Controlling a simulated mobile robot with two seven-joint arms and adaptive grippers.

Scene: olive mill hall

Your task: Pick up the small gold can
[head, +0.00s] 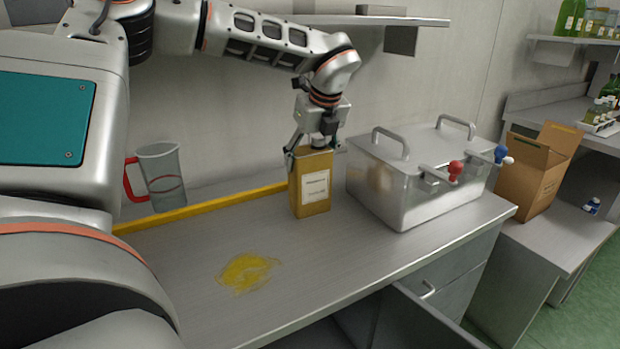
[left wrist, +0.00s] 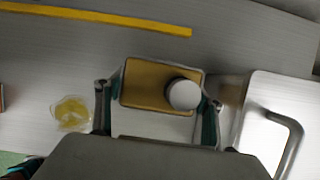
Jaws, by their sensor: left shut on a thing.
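The small gold can (head: 312,190) stands upright on the steel worktop, with a pale label on its front. My left gripper (head: 316,156) comes down on it from above and is shut on its upper part, one finger on each side. In the left wrist view the can's gold top (left wrist: 148,84) with its white round cap (left wrist: 184,95) lies between the two fingers (left wrist: 158,108). Whether the can's base touches the worktop is hard to tell. My right gripper is not in view.
A steel tank (head: 415,190) with handles and red and blue taps stands close right of the can. A yellow strip (head: 215,199) and a clear jug (head: 160,175) are at the left. A yellow oily puddle (head: 247,272) lies in front. A cardboard box (head: 530,175) is farther right.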

